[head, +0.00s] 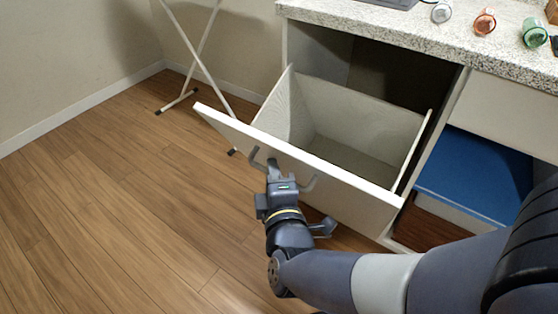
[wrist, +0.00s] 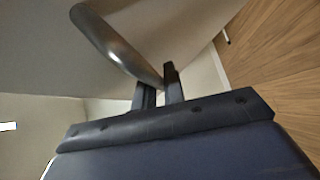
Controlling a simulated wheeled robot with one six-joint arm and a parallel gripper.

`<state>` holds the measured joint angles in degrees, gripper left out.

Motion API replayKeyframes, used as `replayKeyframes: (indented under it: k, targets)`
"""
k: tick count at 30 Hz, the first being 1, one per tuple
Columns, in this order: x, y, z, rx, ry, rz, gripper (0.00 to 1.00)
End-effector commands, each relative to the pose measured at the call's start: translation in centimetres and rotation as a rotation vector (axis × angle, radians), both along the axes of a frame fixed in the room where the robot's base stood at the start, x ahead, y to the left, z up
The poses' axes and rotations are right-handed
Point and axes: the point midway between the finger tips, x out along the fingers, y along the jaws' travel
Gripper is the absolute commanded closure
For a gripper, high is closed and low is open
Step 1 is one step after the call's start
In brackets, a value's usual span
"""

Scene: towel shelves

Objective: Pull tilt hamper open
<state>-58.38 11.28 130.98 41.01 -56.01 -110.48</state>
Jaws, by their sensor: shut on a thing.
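The tilt hamper (head: 335,192) is tilted out of the cabinet under the counter, its top open and its inside empty as far as I see. Its white front panel leans outward toward me. A grey curved handle (head: 309,184) is on the front panel, and it shows large in the wrist view (wrist: 112,42). My gripper (head: 273,168) is at the left part of the handle, shut on it. In the wrist view the two fingers (wrist: 160,90) stand close together at the handle's lower end, and the exact contact is partly hidden.
A blue-topped box (head: 475,178) sits in the open bay right of the hamper. A white folding rack's legs (head: 200,62) stand behind left. Wood floor (head: 110,210) at left is clear.

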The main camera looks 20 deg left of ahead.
Motion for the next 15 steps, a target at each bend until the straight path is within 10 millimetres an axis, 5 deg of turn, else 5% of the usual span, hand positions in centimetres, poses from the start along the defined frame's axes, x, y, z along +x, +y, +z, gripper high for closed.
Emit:
replayKeyframes:
  k: [8, 9, 15]
  targets:
    - [0.03, -0.08, 0.15, 0.002, -0.003, -0.003, 1.00]
    - [0.04, -0.10, 0.15, 0.002, -0.003, -0.003, 0.86]
    - [0.06, -0.13, 0.13, 0.002, -0.003, -0.004, 0.70]
